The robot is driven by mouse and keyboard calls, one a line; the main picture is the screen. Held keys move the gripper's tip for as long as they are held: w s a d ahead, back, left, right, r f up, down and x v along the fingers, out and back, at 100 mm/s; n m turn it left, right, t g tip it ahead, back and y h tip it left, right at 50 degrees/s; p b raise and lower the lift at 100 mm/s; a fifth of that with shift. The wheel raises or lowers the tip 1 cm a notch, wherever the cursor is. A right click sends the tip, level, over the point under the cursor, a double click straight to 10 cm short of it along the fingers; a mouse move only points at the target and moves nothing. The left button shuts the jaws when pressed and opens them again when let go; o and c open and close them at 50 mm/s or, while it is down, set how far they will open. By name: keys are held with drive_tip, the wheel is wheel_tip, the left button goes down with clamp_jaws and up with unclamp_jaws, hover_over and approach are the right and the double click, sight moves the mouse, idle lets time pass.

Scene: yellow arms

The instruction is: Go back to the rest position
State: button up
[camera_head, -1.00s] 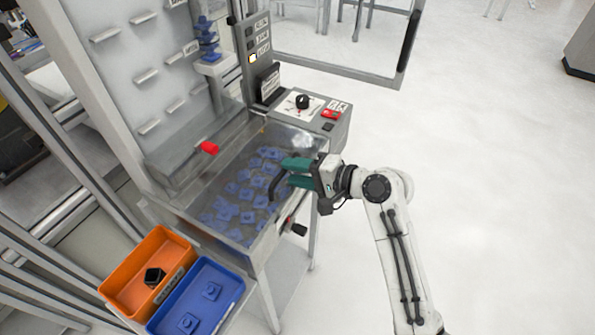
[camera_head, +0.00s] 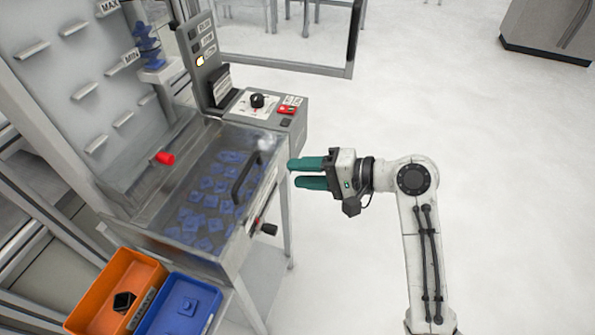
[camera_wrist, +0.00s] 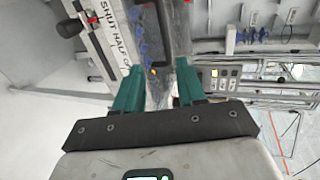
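My gripper (camera_head: 303,174) has two green fingers and is on the white arm, to the right of the machine's clear lid (camera_head: 215,190). The fingers are apart with nothing between them, and they stand clear of the black lid handle (camera_head: 246,177). In the wrist view my gripper (camera_wrist: 158,85) also shows spread, empty fingers, with machine parts beyond them. The lid is closed over a bin with several blue parts inside.
The machine's control panel (camera_head: 262,105) has a black knob and a red switch. An orange bin (camera_head: 88,300) with a black object and a blue bin (camera_head: 165,318) with a blue part stand at front left. Open floor (camera_head: 480,130) lies right.

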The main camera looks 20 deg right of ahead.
idle(0.3)
drive_tip(key=s+d+f+n+g+h, duration=0.2)
drive_tip(key=s+f+h, duration=0.1)
drive_tip(key=s+f, duration=0.5)
drive_tip(key=s+d+f+n+g+h, duration=0.2)
drive_tip(key=s+f+h, duration=0.1)
drive_tip(key=s+f, duration=0.5)
drive_tip(key=s+d+f+n+g+h, duration=0.1)
drive_tip(key=s+d+g+h, duration=0.1)
drive_tip(key=s, duration=0.5)
drive_tip(key=s+d+f+n+g+h, duration=0.1)
drive_tip(key=s+d+f+n+h, duration=0.1)
drive_tip(key=s+d, duration=0.3)
drive_tip(key=s+h, duration=0.1)
drive_tip(key=s, duration=0.2)
drive_tip(key=shift+d+f+g+h, duration=0.15)
drive_tip(key=shift+d+g+h, duration=0.15)
drive_tip(key=shift+g, duration=0.1)
